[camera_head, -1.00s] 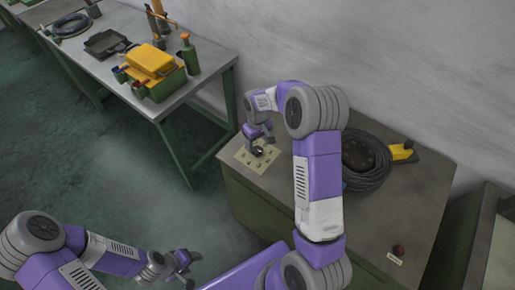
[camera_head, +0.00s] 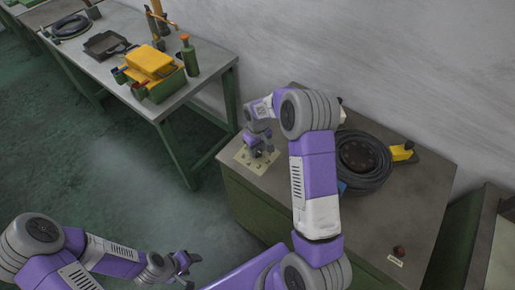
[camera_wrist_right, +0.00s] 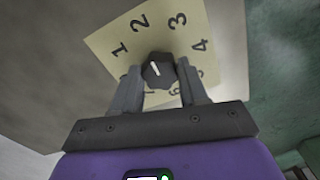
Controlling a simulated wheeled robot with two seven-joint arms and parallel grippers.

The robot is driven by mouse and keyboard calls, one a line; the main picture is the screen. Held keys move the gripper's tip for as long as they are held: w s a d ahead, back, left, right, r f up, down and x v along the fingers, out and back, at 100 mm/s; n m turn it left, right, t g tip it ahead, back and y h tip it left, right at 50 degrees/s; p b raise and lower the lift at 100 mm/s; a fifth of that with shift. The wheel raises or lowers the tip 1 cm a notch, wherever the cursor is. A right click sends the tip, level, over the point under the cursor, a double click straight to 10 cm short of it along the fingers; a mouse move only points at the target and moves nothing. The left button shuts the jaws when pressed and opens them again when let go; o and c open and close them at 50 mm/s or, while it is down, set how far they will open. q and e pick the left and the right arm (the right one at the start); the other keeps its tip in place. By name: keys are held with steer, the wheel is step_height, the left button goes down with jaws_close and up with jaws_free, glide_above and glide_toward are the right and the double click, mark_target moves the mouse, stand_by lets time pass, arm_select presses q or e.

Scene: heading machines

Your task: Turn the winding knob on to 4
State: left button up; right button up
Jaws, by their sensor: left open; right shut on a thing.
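The winding knob is a dark, faceted knob (camera_wrist_right: 158,72) on a cream dial plate with numbers (camera_wrist_right: 110,32). In the right wrist view its white pointer mark leans up and slightly left, roughly toward the 2; the 4 is up and to the right. My right gripper (camera_wrist_right: 160,82) is shut on the knob, one finger on each side. In the head view the right gripper (camera_head: 259,150) is over the dial plate (camera_head: 243,157) on the cabinet's left end, largely covering the knob. My left gripper (camera_head: 186,265) is open and empty at the bottom, above the floor.
The dial sits on a green cabinet with a grey top (camera_head: 400,205). A black cable coil (camera_head: 365,160), a yellow item (camera_head: 402,152) and a red button (camera_head: 399,251) lie to the right. A table (camera_head: 205,85) with a yellow-green box stands at the upper left.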

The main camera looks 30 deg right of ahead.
steer(key=shift+m, duration=0.4)
steer(key=m, duration=0.2)
steer(key=shift+m, duration=0.4)
steer(key=m, duration=0.4)
steer(key=shift+m, duration=0.3)
steer(key=m, duration=0.4)
steer(key=shift+a+r+m+p, duration=0.1)
steer(key=shift+m+p, duration=0.2)
steer(key=shift+p, duration=0.1)
steer(key=m+p, duration=0.1)
steer(key=m, duration=0.3)
steer(key=shift+w+m+p, duration=0.1)
steer(key=shift+m+p, duration=0.2)
steer(key=shift+m, duration=0.4)
steer(key=o, duration=1.1)
steer(key=shift+c, duration=0.2)
